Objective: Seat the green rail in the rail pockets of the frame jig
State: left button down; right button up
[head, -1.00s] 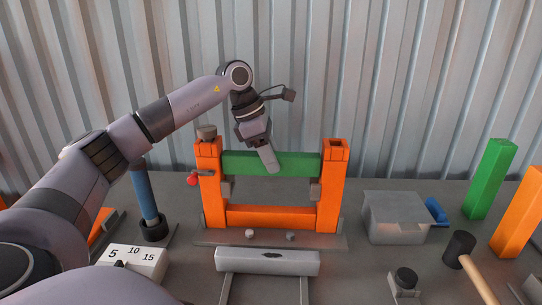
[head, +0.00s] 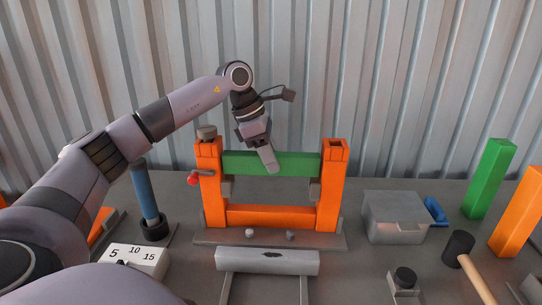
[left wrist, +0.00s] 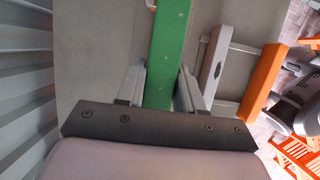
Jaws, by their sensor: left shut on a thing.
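The green rail (head: 300,164) lies level across the upper part of the frame jig (head: 270,237), between two upright orange posts (head: 210,185) (head: 332,190). Its ends meet the posts near their tops; I cannot tell how deep they sit in the pockets. My left gripper (head: 270,160) reaches down from above and is shut on the rail near its middle. In the left wrist view the green rail (left wrist: 170,50) runs between the two fingers (left wrist: 162,92). My right gripper is not in view.
A lower orange rail (head: 270,215) joins the posts. A red knob (head: 193,180) sits at the left post. A grey box (head: 394,215), a mallet (head: 458,247) and a green upright post (head: 488,180) stand to the right. A blue-handled tool (head: 146,200) stands left.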

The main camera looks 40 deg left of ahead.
pick_arm(q)
jog(key=shift+f+b, duration=1.25)
jog(key=shift+f, duration=0.9)
jog(key=c, duration=0.6)
grip_release()
jog(key=shift+c, duration=0.2)
jog(key=v, duration=0.7)
jog(key=shift+r, duration=0.15)
